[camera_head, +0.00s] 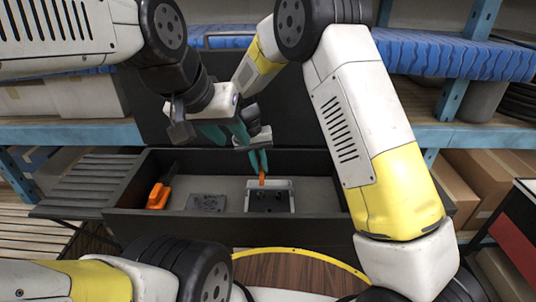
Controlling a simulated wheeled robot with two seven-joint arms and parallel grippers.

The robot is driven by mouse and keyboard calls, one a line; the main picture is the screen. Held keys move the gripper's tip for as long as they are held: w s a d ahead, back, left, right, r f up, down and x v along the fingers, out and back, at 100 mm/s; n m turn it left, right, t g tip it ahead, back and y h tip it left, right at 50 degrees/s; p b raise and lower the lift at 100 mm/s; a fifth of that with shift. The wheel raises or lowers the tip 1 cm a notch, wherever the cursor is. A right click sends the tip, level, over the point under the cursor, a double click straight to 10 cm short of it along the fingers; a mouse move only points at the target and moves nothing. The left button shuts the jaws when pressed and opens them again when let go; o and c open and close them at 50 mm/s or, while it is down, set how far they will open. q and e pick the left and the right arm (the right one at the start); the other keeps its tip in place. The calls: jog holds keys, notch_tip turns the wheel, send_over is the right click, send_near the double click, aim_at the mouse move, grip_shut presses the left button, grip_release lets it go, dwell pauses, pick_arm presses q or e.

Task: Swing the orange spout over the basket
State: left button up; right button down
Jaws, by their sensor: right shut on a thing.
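A small orange piece (262,178), which looks like the orange spout, stands at the back of a pale device with a dark top (270,198) in a long dark box. My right gripper (259,162) has its teal fingers shut on it, covering its upper part. My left gripper (227,134) is higher and to the left, above the box, with its teal fingers apart and nothing seen between them. I cannot clearly make out a basket; a flat grey slotted piece (206,203) lies left of the device.
The dark box (325,215) has raised walls around these things. An orange and black tool (160,194) leans at its left end. A blue-edged shelf (460,135) runs behind, with cardboard boxes (455,195) below. A round wooden top (295,275) is in front.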

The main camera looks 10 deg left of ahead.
dwell(0.3)
jog(key=c, duration=1.4)
grip_release()
notch_tip(320, 180, up, 8)
jog(key=a, duration=0.1)
jog(key=shift+a+f, duration=0.15)
jog(key=shift+a, duration=0.15)
